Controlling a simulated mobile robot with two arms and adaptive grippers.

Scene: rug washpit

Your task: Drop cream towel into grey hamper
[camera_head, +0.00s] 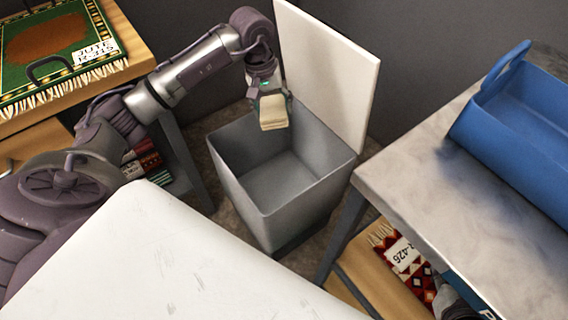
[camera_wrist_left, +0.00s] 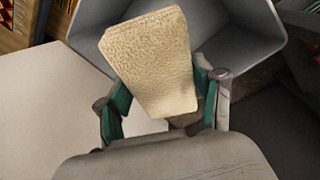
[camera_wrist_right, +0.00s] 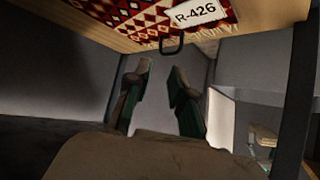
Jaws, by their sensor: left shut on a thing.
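The cream towel (camera_head: 273,112) is a small folded block held by my left gripper (camera_head: 268,92) over the open grey hamper (camera_head: 243,189), near its back rim. In the left wrist view the towel (camera_wrist_left: 150,62) sits between the two green-padded fingers of the left gripper (camera_wrist_left: 160,110), with the hamper (camera_wrist_left: 240,35) behind it. The hamper's visible inside looks empty. Its pale lid (camera_head: 326,75) stands upright at the back. My right gripper (camera_wrist_right: 160,100) is open and empty in the right wrist view, beneath a wooden shelf.
A grey table (camera_head: 420,170) with a blue tub (camera_head: 520,120) stands at right. A red patterned rug tagged R-426 (camera_head: 395,255) lies on a lower shelf. A green rug (camera_head: 45,50) lies on the wooden table at left. A white surface (camera_head: 160,260) is in front.

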